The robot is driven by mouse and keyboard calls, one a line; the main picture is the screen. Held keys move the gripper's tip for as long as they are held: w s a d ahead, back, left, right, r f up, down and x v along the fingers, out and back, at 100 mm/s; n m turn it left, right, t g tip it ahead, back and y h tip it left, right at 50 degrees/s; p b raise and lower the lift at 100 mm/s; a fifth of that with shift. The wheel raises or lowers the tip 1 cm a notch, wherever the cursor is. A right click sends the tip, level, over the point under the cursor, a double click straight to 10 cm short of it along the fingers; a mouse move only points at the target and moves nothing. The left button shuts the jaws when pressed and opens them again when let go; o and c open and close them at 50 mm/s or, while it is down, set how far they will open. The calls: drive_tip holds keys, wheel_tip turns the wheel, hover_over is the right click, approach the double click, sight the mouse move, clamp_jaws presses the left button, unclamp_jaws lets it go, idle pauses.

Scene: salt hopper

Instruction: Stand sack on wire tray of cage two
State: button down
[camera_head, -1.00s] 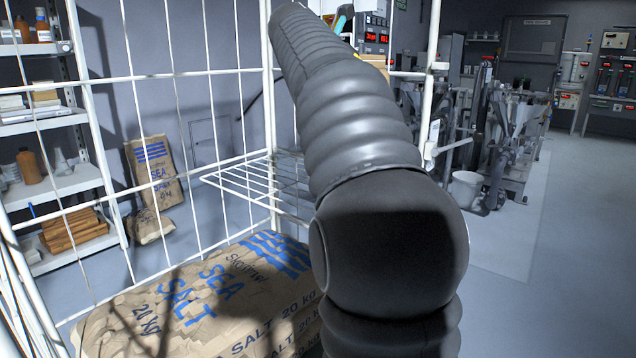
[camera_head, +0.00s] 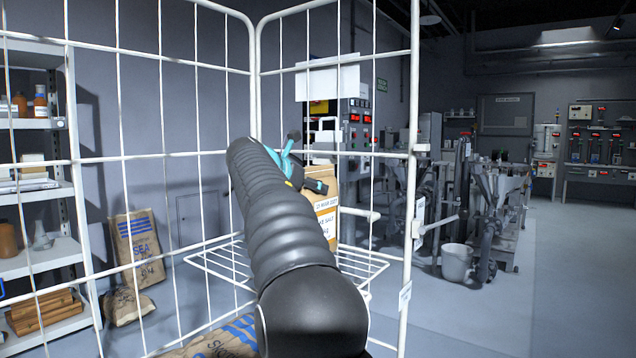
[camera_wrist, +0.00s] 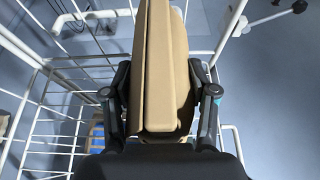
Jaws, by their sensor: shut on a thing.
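A small brown paper sack with a printed white label (camera_head: 326,218) is held upright in the head view, partly hidden behind my arm. My gripper (camera_head: 305,178), dark with teal parts, is shut on it near its upper part. In the wrist view my gripper (camera_wrist: 160,88) has one finger on each side of the tan sack (camera_wrist: 162,45). The white wire tray (camera_head: 215,262) is fixed inside the white wire cage (camera_head: 258,75). The sack appears over or just behind the tray; its lower end is hidden, so I cannot tell if it touches.
A large salt sack (camera_head: 225,342) lies low in the cage. Another salt sack (camera_head: 138,250) leans on the wall beside a shelf rack (camera_head: 45,255). Cage bars and a post (camera_head: 410,200) stand close around my arm. A white bucket (camera_head: 457,262) and machinery stand at right.

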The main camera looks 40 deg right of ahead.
drive_tip(key=shift+w+f+b, duration=0.15)
drive_tip(key=shift+f+b, duration=0.6)
drive_tip(key=shift+f, duration=1.15)
drive_tip(key=shift+c, duration=1.6)
unclamp_jaws()
drive_tip(key=shift+f, duration=0.25)
drive_tip(key=shift+r, duration=0.1)
drive_tip(key=v, duration=1.2)
drive_tip(key=shift+a, duration=0.1)
